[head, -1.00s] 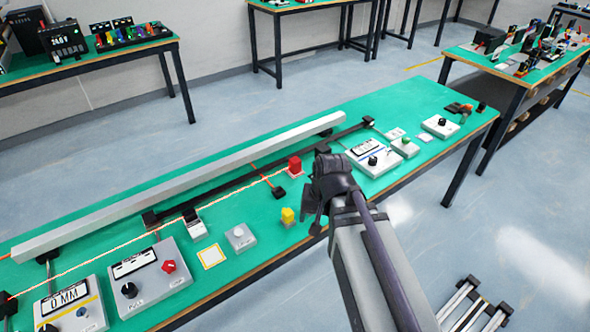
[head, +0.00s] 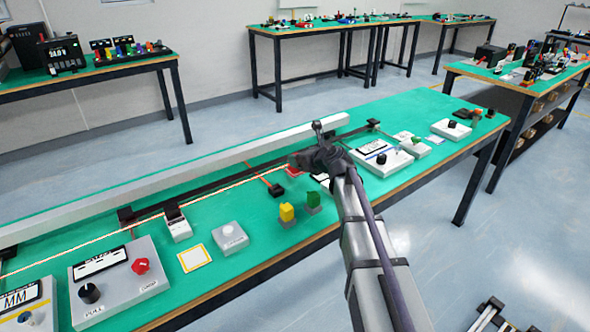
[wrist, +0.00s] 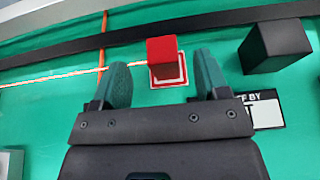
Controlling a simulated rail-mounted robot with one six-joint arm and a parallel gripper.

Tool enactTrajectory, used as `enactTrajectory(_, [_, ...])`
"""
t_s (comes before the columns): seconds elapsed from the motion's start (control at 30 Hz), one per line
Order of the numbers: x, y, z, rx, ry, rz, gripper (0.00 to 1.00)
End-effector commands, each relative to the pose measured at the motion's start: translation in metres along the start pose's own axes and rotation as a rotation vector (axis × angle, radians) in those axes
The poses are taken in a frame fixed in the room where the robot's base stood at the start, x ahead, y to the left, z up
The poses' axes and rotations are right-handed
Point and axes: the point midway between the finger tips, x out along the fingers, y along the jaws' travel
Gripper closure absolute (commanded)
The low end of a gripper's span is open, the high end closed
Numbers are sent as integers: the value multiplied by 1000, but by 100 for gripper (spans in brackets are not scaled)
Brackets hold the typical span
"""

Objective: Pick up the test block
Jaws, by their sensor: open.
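A red block (wrist: 162,50) stands on a red-and-white marked square (wrist: 168,80) on the green bench top in the wrist view. My gripper (wrist: 163,73) is open, with one finger on each side of the block's near area. The block lies just beyond the line of the fingertips and does not look gripped. In the head view my gripper (head: 308,160) is over the bench and hides most of the red block.
A dark block-shaped part (wrist: 275,45) stands right of the red block. A long grey rail (head: 170,185) and dark conveyor track run behind. Control boxes (head: 115,280) stand at the left, and a meter box (head: 380,158) at the right.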

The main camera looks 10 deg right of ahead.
Motion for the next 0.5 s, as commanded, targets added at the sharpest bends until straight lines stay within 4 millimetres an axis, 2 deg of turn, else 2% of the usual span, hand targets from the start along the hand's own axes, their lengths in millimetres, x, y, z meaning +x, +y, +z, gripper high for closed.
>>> enactTrajectory(0.03, [7,-1,-2,-1,0,0,32])
enactTrajectory(0.2, [12,0,-2,-2,1,1,32])
enactTrajectory(0.4, [51,-3,-5,-2,1,2,32])
enactTrajectory(0.5, [59,-2,-3,-3,1,0,32])
